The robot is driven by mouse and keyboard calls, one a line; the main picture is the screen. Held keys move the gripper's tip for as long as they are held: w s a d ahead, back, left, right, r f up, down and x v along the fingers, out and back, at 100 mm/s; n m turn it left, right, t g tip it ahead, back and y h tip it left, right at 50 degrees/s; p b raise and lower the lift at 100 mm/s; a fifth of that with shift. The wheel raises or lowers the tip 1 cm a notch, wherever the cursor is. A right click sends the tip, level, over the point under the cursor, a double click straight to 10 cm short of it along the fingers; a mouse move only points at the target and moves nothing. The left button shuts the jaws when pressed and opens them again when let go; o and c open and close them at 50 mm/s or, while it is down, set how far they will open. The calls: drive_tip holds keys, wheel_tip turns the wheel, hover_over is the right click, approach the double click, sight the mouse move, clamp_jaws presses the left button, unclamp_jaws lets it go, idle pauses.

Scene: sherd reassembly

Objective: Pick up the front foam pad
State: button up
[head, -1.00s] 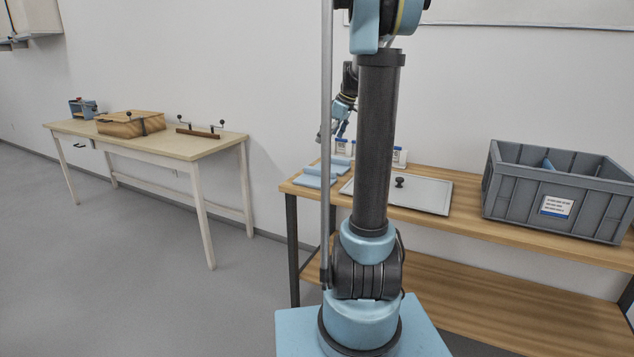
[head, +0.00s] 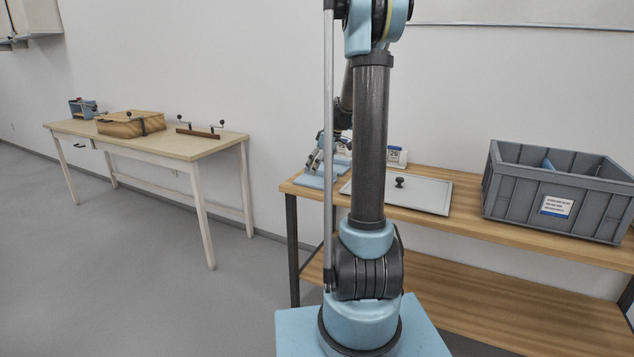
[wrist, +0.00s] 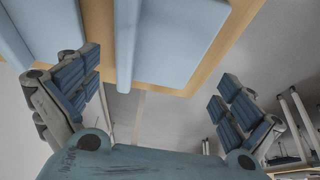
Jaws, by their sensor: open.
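Light blue foam pads lie at the left end of the wooden shelf top. The front foam pad (head: 314,181) is a flat slab near the shelf's front left corner; it also appears as the broad slab (wrist: 178,42) at the top of the wrist view. My gripper (head: 314,165) hangs close over the pads in the head view, partly hidden by my arm. In the wrist view my gripper (wrist: 160,90) has its fingers spread wide with nothing between them. The pads lie beyond the fingertips, and I see no contact.
A narrow blue strip (wrist: 127,45) and another blue slab (wrist: 28,32) lie beside the front pad. A grey tray with a black knob (head: 420,194) and a grey crate (head: 555,205) stand to the right. A separate table (head: 150,143) stands left, across open floor.

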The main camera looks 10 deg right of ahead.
sight(314, 179)
drive_tip(key=shift+s+x, duration=0.2)
drive_tip(key=shift+x, duration=2.15)
drive_tip(key=shift+d+f, duration=0.1)
drive_tip(key=shift+d, duration=0.05)
drive_tip(key=c, duration=0.7)
